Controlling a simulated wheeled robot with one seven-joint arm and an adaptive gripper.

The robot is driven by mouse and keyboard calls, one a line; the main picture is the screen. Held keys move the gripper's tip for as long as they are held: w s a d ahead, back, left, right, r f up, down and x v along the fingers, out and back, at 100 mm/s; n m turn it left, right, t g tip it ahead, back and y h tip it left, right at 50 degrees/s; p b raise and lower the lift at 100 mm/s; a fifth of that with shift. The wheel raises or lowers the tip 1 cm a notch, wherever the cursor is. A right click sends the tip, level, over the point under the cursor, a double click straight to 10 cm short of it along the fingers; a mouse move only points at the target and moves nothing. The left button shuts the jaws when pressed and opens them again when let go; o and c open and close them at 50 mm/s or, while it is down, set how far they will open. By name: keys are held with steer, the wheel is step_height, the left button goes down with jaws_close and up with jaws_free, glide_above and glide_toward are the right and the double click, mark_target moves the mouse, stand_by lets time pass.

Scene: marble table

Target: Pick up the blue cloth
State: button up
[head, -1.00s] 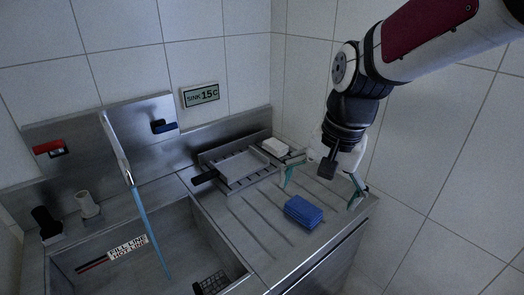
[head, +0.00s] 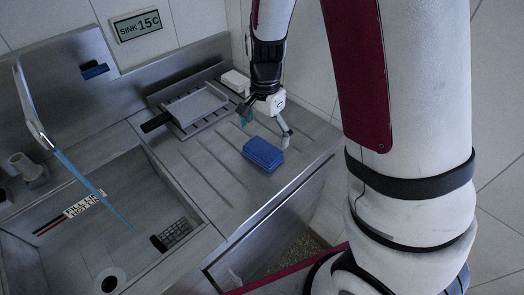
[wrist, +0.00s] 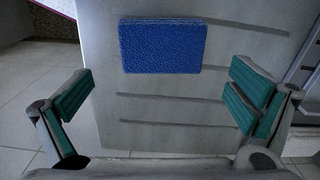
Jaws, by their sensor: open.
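The blue cloth (head: 263,153) is a folded, thick rectangular pad lying flat on the grooved metal drainboard (head: 215,185). In the wrist view the cloth (wrist: 162,46) lies beyond the fingertips, near the top and between the two fingers in width. My gripper (head: 265,125) is open and empty, just behind the cloth in the head view. Its green-padded fingers show spread wide in the wrist view (wrist: 160,93). Neither finger appears to touch the cloth.
A grey tray with a dark handle (head: 196,105) and a white block (head: 236,81) stand behind on the drainboard. The sink basin (head: 110,235) with a running faucet (head: 32,110) is at left. The drainboard's front edge is close to the cloth.

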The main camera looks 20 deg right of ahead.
mark_target(263, 149)
steer(key=shift+s+a+f, duration=0.1)
steer(key=shift+a+f, duration=0.05)
steer(key=shift+f, duration=1.6)
steer(key=shift+a+f, duration=0.1)
steer(key=shift+f, duration=1.6)
steer(key=shift+c, duration=0.2)
steer(key=c, duration=0.8)
